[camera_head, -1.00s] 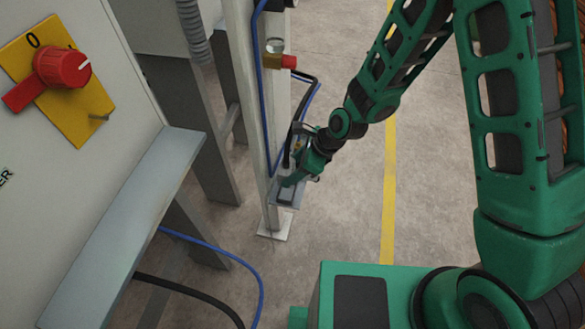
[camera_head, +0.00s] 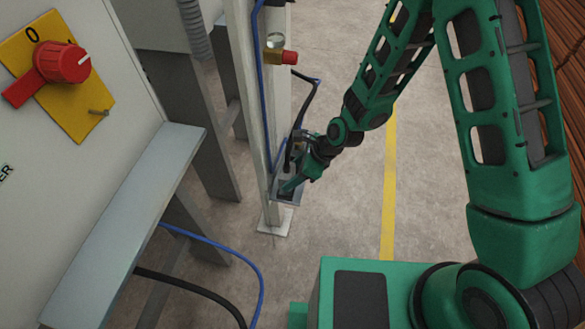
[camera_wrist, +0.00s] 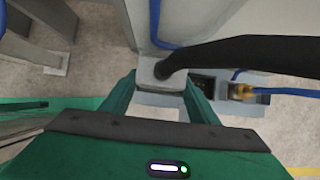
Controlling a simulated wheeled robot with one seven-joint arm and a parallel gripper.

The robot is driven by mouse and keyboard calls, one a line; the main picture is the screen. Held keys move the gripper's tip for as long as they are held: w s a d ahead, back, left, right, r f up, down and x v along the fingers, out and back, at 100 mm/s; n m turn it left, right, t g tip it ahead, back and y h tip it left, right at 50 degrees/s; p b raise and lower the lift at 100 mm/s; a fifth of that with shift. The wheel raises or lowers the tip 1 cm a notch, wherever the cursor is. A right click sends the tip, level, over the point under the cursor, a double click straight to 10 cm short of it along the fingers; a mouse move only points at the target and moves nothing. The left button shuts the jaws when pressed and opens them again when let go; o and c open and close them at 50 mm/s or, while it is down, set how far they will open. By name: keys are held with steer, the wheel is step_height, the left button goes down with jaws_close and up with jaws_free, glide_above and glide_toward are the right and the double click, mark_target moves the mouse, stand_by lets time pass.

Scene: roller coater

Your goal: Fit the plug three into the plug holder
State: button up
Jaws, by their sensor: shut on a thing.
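My gripper (camera_wrist: 160,98) is shut on a grey block-shaped plug (camera_wrist: 158,84) with a thick black cable (camera_wrist: 235,53) leaving it. I take this for plug three; no label is readable. The plug holder (camera_wrist: 256,108) is a grey box with dark openings, right beside and partly behind the plug in the wrist view. I cannot tell whether the plug is inside it or just above it. In the head view my gripper (camera_head: 293,181) is at the holder (camera_head: 316,191), low on the pale post, and the fingers hide most of the plug.
A yellow plug (camera_wrist: 242,91) with a blue cable is at the holder's right part. The pale post (camera_head: 247,100) stands close by, carrying a blue cable and a red-and-yellow valve (camera_head: 283,57). A grey ledge (camera_head: 125,225) is at left. Floor right of the post is clear.

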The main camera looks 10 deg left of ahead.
steer(key=shift+f, duration=0.6)
steer(key=shift+f, duration=1.25)
stand_by(1.5)
steer(key=shift+r, duration=0.15)
steer(key=shift+r, duration=0.85)
steer(key=shift+s+f, duration=0.1)
steer(key=shift+f, duration=0.9)
stand_by(1.4)
steer(key=o, duration=1.4)
